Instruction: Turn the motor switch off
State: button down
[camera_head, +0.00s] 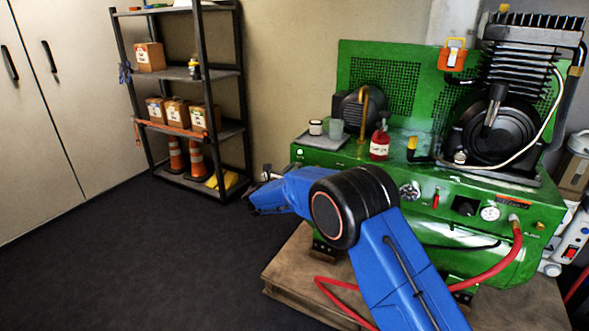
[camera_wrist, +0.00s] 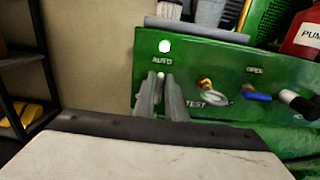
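The green compressor's end panel (camera_wrist: 225,67) fills much of the wrist view. It carries a lit, pale lamp (camera_wrist: 165,46) above the word AUTO. Below AUTO, a small pale tip, perhaps a switch lever (camera_wrist: 161,75), shows at my gripper (camera_wrist: 162,82). My two grey fingers stand close together with a narrow gap at this tip and hide what is below it. Whether they grip it is unclear. No label reading "motor" is legible. In the head view my gripper (camera_head: 266,175) is at the compressor's left end, and the lamp (camera_head: 299,152) shows just above it.
Right of my fingers are a key-like part (camera_wrist: 207,88) by TEST, a blue lever (camera_wrist: 257,95) under OPER and a dark knob with a white shaft (camera_wrist: 300,103). A red bottle (camera_head: 379,145) stands on the compressor. A shelf rack (camera_head: 190,73) stands left; the floor between is clear.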

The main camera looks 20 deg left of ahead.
jog(key=shift+m, duration=0.3)
jog(key=shift+s+d+f+m, duration=0.1)
jog(key=shift+d+f+m, duration=0.15)
jog(key=shift+m, duration=2.6)
jog(key=shift+w+d+f+m, duration=0.1)
jog(key=shift+d+f+m, duration=0.15)
jog(key=shift+m, duration=2.65)
jog(key=shift+s+d+f+m, duration=0.1)
jog(key=shift+d+f+m, duration=0.15)
jog(key=shift+m, duration=2.6)
jog(key=c, duration=1.8)
grip_release()
jog(key=shift+a, duration=0.1)
